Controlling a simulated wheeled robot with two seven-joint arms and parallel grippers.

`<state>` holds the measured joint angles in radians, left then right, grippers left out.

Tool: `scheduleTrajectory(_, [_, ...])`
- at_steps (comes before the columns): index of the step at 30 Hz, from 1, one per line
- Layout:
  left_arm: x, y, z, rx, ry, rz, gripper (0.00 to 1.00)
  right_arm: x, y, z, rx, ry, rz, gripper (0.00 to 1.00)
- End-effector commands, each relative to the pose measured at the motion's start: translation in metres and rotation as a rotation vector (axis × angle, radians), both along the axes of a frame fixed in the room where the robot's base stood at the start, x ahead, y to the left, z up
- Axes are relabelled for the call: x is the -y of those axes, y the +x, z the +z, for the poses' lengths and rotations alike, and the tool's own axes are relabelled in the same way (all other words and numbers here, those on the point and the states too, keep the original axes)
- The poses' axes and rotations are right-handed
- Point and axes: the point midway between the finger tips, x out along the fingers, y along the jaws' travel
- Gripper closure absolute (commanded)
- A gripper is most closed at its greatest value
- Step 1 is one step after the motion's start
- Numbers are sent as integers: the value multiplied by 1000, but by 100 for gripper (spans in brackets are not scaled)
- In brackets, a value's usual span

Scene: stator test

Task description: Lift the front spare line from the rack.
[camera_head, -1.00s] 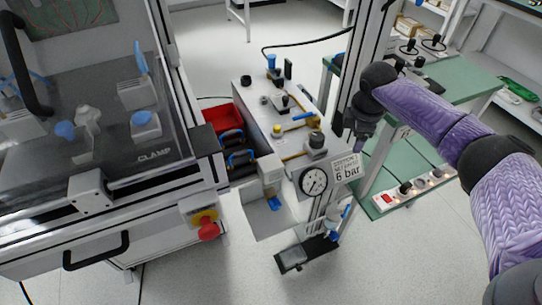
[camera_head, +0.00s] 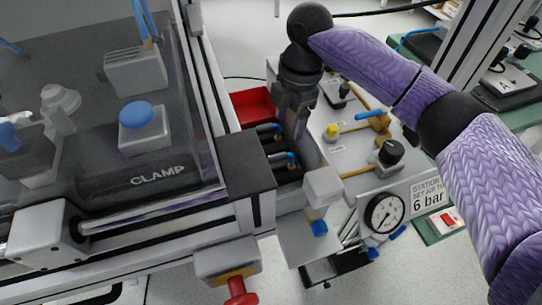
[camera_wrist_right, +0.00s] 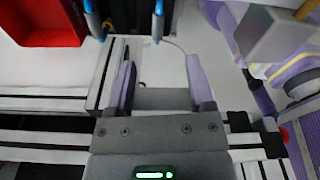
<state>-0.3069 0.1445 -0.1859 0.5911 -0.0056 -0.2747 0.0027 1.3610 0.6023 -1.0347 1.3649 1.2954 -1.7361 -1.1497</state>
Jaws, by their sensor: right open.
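The black rack (camera_head: 284,172) stands between the clamp machine and the panel with the gauge. Two blue-ended lines lie in it: the rear line (camera_head: 268,128) and the front spare line (camera_head: 281,156). In the right wrist view, the front line (camera_wrist_right: 158,22) is the one farther from the red bin, with the rear line (camera_wrist_right: 92,24) to its left. My right gripper (camera_head: 291,122) is over the rack area, open and empty. Its two fingers (camera_wrist_right: 162,85) show apart in the wrist view, with both lines beyond them. My left gripper is not in view.
A red bin (camera_head: 253,106) sits behind the rack. The clamp machine's frame (camera_head: 247,165) stands close on the left. The panel with the pressure gauge (camera_head: 385,212), knobs and yellow pipes stands close on the right.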

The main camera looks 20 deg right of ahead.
Motion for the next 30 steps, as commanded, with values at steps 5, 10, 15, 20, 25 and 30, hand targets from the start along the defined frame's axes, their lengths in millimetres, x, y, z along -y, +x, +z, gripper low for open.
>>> scheduleTrajectory(5, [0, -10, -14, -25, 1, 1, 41, -2, 0, -26, -5, 1, 1, 32])
scheduleTrajectory(10, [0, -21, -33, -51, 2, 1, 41, -7, -1, -60, -6, 1, 0, 32])
scheduleTrajectory(15, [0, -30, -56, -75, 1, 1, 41, -18, 0, -90, -9, 1, 1, 32])
scheduleTrajectory(20, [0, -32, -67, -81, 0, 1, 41, -21, -2, -107, -5, 0, 0, 32])
scheduleTrajectory(25, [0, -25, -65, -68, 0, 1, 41, -21, -1, -101, -1, 0, -2, 36])
scheduleTrajectory(30, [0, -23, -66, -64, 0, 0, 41, -21, -1, -101, -1, 0, -2, 72])
